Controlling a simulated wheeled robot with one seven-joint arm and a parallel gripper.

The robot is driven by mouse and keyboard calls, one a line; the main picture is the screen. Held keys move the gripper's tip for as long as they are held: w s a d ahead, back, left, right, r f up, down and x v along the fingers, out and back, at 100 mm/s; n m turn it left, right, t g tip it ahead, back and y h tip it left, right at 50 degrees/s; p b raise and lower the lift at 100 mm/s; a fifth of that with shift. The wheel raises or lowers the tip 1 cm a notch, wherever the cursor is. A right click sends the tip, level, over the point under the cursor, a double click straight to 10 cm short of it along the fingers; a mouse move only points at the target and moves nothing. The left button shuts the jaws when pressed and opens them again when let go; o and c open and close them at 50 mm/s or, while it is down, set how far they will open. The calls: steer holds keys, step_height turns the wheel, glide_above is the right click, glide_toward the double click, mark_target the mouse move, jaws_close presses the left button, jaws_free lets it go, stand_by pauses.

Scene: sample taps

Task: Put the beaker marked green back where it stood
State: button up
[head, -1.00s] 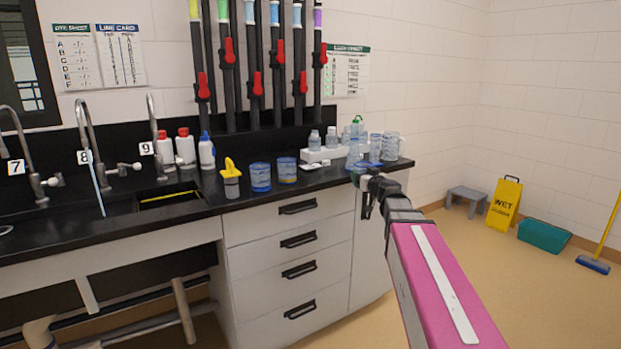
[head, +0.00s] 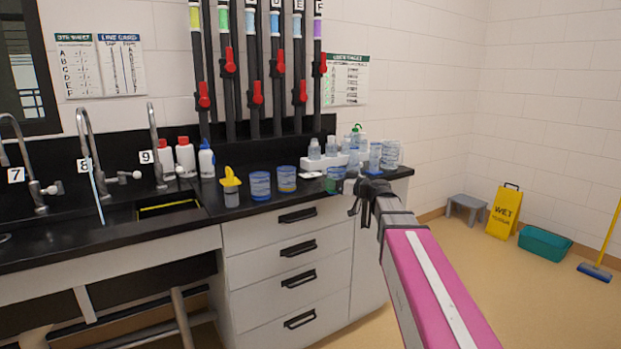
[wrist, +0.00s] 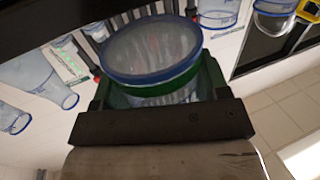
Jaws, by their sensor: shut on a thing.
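My gripper (wrist: 158,100) is shut on a clear beaker (wrist: 150,52) with a blue rim and a green band; it fills the top middle of the wrist view. In the head view the same beaker (head: 334,181) shows small and greenish at the left of my gripper (head: 347,186), near the counter's front edge. I cannot tell whether its base touches the counter. Two similar blue-banded beakers (head: 260,185) (head: 287,179) stand to its left, apart from it.
A yellow-topped container (head: 231,188) stands left of the beakers. Behind my gripper are a white rack (head: 325,162) with small bottles and several clear vessels (head: 390,154). The black counter (head: 240,207) is narrow at the front. Water runs from tap 8 (head: 98,180).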

steer(key=x, duration=1.2)
steer(key=shift+w+a+f, duration=0.15)
steer(key=shift+w+a, duration=0.1)
steer(key=shift+s+d+f, duration=0.1)
steer(key=shift+f, duration=0.1)
steer(key=o, duration=0.9)
steer(key=v, duration=1.2)
steer(key=shift+r, duration=0.2)
